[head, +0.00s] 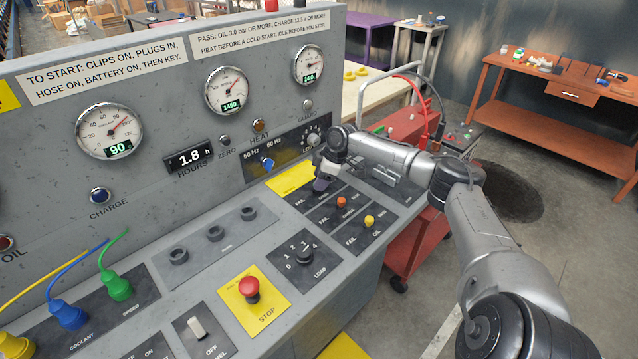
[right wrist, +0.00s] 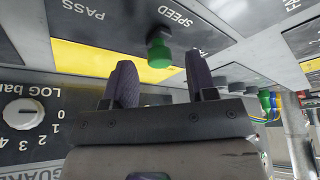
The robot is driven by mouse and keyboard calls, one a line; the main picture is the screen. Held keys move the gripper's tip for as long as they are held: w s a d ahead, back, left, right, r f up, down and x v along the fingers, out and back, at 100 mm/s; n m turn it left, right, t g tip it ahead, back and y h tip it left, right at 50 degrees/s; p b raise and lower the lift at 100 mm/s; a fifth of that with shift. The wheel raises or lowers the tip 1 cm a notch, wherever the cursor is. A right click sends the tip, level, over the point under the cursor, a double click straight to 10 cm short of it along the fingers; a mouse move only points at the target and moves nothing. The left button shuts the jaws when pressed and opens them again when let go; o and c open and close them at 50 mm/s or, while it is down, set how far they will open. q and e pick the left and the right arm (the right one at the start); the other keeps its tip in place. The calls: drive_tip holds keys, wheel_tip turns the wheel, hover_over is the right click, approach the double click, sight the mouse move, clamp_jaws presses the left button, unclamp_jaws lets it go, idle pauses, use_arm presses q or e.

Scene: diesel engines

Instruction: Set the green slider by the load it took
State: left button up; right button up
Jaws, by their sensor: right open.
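The green slider (right wrist: 159,50) stands on a dark strip in the right wrist view, beside the upside-down word SPEED, with PASS to its left. My right gripper (right wrist: 160,82) is open, its two dark fingers apart on either side of the slider's line and a little short of it, not closed on it. In the head view my right gripper (head: 322,182) hangs over the slider panel and hides the green slider. An orange slider (head: 341,202) and a yellow slider (head: 369,221), by the word OIL, stand in nearby strips. The LOAD knob (head: 304,256) has numbers around it. My left gripper is out of view.
A red STOP button (head: 249,288) on a yellow plate and a white switch (head: 197,328) stand nearer on the console. Gauges (head: 109,131) line the upright panel. A LOG bar knob (right wrist: 23,114) is left in the wrist view. A red trolley (head: 410,230) stands beyond.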

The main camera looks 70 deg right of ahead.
drive_tip(key=shift+w+a+f, duration=0.1)
drive_tip(key=shift+w+f, duration=0.15)
drive_tip(key=shift+f, duration=0.35)
drive_tip(key=shift+c, duration=0.5)
clamp_jaws()
